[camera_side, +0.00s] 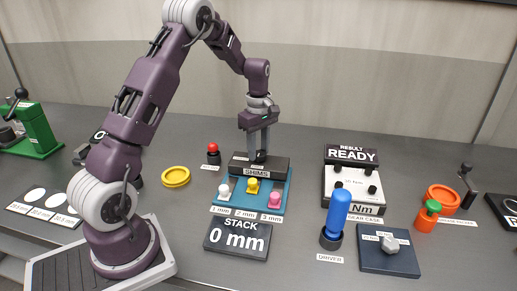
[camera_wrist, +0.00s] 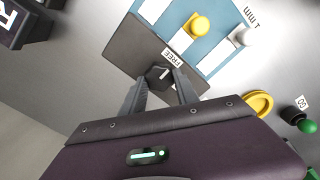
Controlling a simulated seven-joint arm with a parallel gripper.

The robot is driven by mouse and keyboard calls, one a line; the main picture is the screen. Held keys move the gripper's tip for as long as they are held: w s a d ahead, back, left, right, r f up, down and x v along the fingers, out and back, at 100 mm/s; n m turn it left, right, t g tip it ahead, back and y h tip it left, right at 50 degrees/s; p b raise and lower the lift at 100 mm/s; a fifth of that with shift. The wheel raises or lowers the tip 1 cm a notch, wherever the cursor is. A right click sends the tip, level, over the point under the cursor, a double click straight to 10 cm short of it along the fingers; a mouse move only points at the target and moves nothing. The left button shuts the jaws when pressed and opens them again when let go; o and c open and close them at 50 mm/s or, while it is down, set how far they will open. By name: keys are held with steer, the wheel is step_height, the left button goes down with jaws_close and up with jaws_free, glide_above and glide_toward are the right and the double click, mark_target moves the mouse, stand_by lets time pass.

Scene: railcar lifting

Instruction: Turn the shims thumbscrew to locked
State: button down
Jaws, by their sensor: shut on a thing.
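The dark shims block (camera_side: 262,168) sits at the back of a blue tray (camera_side: 241,205), with its label SHIMS on the front. The small dark thumbscrew (camera_wrist: 158,73) is on top of the block, with a label reading FREE (camera_wrist: 173,56) beside it. My gripper (camera_side: 258,156) points straight down onto the block's top. Its two fingers (camera_wrist: 160,78) are closed on the thumbscrew, one on each side. The fingers partly hide the thumbscrew in the side view.
White, yellow and pink knobs (camera_side: 252,186) stand on the tray, close in front of the block. A STACK display (camera_side: 237,238) reads 0 mm. A red-topped button (camera_side: 213,150) and yellow ring (camera_side: 176,177) are left. A READY display (camera_side: 352,154) and blue driver (camera_side: 337,212) are right.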

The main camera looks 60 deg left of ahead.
steer(key=shift+m, duration=0.3)
steer(key=m, duration=0.3)
steer(key=shift+w+m, duration=0.1)
steer(key=shift+m, duration=0.3)
steer(key=m, duration=0.4)
steer(key=shift+m, duration=0.3)
steer(key=m, duration=0.4)
steer(key=shift+w+d+m, duration=0.1)
steer(key=shift+m, duration=2.3)
steer(key=c, duration=0.9)
jaws_free()
